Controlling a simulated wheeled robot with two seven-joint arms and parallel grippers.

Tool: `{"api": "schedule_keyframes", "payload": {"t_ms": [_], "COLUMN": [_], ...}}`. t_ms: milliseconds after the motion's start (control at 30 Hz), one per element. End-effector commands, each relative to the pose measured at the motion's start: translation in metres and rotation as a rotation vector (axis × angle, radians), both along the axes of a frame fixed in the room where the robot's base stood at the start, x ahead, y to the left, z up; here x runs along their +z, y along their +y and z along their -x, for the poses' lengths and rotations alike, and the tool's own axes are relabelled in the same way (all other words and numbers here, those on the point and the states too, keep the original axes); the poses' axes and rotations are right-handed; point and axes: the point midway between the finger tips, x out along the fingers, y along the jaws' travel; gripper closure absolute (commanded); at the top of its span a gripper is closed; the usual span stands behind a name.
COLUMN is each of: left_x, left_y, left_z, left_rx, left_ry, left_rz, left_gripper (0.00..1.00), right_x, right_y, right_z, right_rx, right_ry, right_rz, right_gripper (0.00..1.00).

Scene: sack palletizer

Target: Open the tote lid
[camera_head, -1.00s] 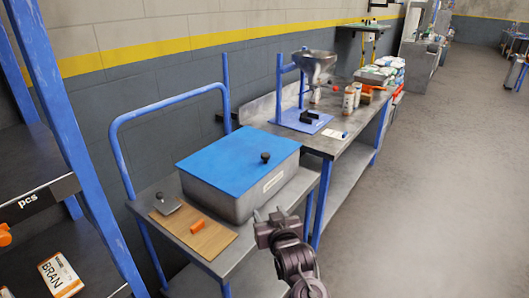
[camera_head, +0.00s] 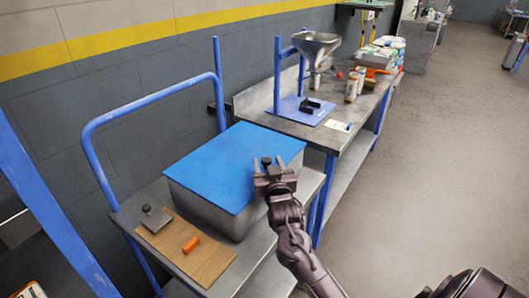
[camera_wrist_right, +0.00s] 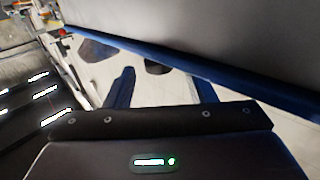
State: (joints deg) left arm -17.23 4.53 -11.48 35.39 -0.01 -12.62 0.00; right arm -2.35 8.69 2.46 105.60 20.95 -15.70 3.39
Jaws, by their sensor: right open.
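The grey tote (camera_head: 205,204) stands on the cart, and its flat blue lid (camera_head: 222,160) lies shut on top. The lid's dark knob (camera_head: 266,161) is near the lid's right side, partly hidden by my right gripper. My right gripper (camera_head: 273,166) is open at the lid's right edge, close to the knob in the head view. I cannot tell whether it touches the knob. In the right wrist view the two fingers (camera_wrist_right: 163,88) are apart with nothing clearly held between them. My left gripper is not in view.
The cart's blue rail (camera_head: 150,98) rises behind. A bench (camera_head: 345,140) with a funnel stand (camera_head: 312,50) is beyond. Open floor lies right.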

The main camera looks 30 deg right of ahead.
Motion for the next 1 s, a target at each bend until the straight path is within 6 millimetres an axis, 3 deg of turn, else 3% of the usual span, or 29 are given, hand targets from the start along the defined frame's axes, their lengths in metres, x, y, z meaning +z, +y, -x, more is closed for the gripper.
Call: {"api": "schedule_keyframes", "payload": {"t_ms": [100,200,500,633,1000], "left_x": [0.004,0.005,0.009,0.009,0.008], "left_y": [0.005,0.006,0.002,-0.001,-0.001], "left_z": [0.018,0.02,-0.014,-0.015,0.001], "left_rx": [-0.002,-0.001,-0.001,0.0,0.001], "left_ry": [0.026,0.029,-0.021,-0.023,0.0], "left_rz": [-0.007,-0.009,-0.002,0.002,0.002], "left_gripper": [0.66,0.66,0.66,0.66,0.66], "right_x": [0.003,0.001,0.0,0.0,0.0], "right_y": [-0.008,-0.013,-0.017,-0.017,-0.017], "right_z": [-0.019,-0.03,-0.04,-0.04,-0.04], "right_rx": [-0.001,0.0,0.0,0.0,0.0], "right_ry": [-0.001,0.001,0.001,0.001,0.001], "right_rz": [0.0,0.001,-0.001,0.0,0.0], "right_gripper": [0.5,0.5,0.5,0.5,0.99]}}
